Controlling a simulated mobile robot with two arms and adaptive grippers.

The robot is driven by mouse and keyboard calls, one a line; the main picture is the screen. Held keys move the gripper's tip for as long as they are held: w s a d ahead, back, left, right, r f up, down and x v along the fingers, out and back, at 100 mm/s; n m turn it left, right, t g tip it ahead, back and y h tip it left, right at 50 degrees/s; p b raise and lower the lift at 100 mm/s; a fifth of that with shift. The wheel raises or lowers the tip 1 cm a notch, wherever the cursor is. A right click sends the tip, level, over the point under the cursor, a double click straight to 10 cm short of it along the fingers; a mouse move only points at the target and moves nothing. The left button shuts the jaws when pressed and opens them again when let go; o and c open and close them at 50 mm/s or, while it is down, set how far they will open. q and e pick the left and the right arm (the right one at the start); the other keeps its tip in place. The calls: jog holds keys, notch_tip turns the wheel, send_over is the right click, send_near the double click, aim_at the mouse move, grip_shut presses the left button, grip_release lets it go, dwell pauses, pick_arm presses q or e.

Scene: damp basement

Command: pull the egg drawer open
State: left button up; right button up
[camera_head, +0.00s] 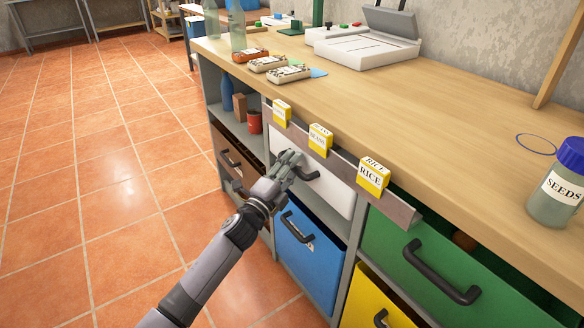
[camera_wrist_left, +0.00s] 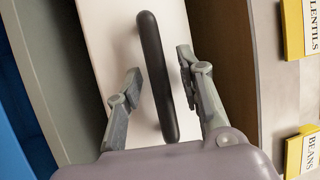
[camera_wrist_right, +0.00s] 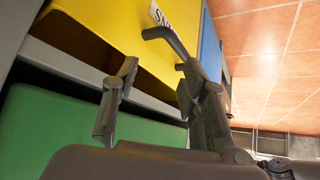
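A white drawer front (camera_head: 335,195) with a dark bar handle (camera_head: 311,175) sits under the counter. I cannot read any egg label on a drawer. My left gripper (camera_head: 291,162) is at this handle and partly hides it. In the left wrist view the handle (camera_wrist_left: 157,80) runs between the two open fingers of my left gripper (camera_wrist_left: 158,88), with gaps on both sides. My right gripper (camera_wrist_right: 150,90) is open in the right wrist view, near a yellow drawer (camera_wrist_right: 120,30) and its dark handle (camera_wrist_right: 168,40). Nothing is between its fingers that I can make out.
A blue drawer (camera_head: 308,262) is below the white one, a brown drawer (camera_head: 238,168) to its left. A green drawer (camera_head: 400,235) is right, its top showing a gap. A seeds jar (camera_head: 558,190) stands on the counter (camera_head: 450,115).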

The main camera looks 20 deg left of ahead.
pick_arm(q)
grip_shut()
dwell(0.4)
dwell(0.4)
